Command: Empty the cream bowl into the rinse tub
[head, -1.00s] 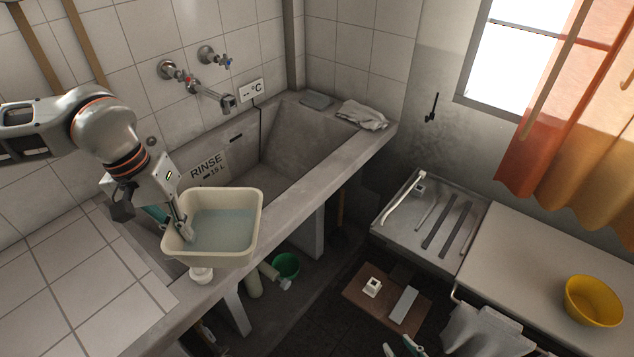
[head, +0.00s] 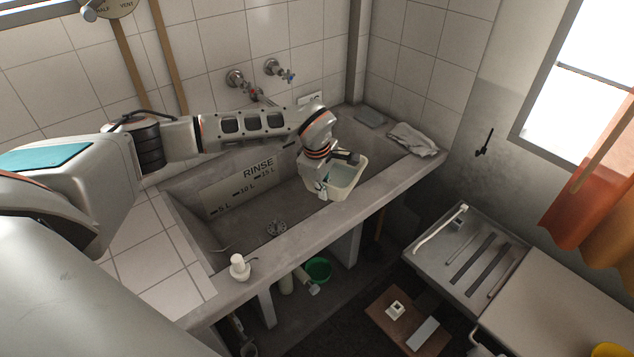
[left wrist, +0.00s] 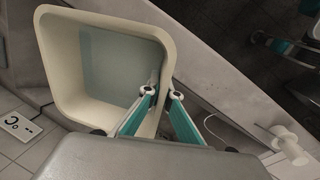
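The cream bowl (head: 347,191) is held up over the right part of the rinse tub (head: 215,200), near its front rim. Pale bluish water shows inside it, also in the left wrist view (left wrist: 115,65). My left gripper (head: 325,186) is shut on the bowl's rim. In the left wrist view its fingers (left wrist: 163,93) lie on either side of the bowl wall. The concrete tub has a RINSE scale on its back wall, and its visible floor with the drain looks bare. My right gripper (left wrist: 270,42) shows small in the left wrist view, fingers apart and empty.
Taps (head: 262,93) stick out above the tub's back. A grey cloth (head: 413,139) lies at the right end. A green bucket (head: 318,270) stands below.

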